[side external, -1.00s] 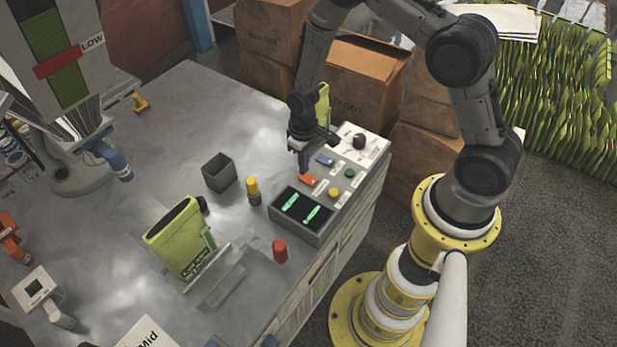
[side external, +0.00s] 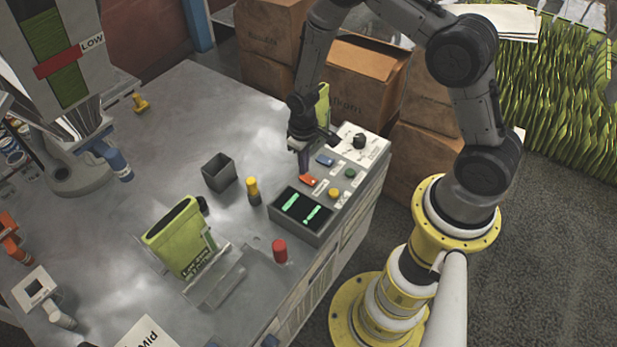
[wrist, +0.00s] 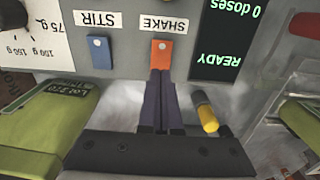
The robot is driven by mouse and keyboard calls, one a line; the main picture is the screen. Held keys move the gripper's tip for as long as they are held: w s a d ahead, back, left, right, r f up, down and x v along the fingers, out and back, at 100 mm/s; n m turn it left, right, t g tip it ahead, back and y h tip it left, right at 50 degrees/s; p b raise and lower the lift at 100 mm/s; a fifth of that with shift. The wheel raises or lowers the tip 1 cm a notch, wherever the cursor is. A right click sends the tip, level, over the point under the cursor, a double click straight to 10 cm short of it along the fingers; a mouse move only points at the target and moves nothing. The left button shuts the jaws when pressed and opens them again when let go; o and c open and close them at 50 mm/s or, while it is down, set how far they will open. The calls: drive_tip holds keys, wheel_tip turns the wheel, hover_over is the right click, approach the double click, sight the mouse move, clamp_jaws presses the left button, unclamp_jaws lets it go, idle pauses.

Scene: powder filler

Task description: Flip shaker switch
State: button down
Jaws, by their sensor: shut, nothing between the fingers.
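The shaker switch is an orange rocker (wrist: 162,53) below the label SHAKE (wrist: 161,23) in the wrist view. It also shows on the control panel in the side external view (side external: 308,180). My gripper (wrist: 160,74) is shut and empty, with its fingertips at the near edge of the orange switch. In the side view my gripper (side external: 304,174) points down beside the switch. I cannot tell whether the tips touch it. A blue switch (wrist: 99,52) labelled STIR sits to its left in the wrist view.
The display (wrist: 222,50) reads READY and 0 doses. A yellow-topped post (side external: 253,191), a grey cup (side external: 219,172) and a green container (side external: 181,237) stand on the metal table (side external: 170,120). A black knob (side external: 359,142) and green and yellow buttons are on the panel.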

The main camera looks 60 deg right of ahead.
drive_tip(key=shift+f, duration=0.95)
idle(0.5)
drive_tip(key=shift+r, duration=3.55)
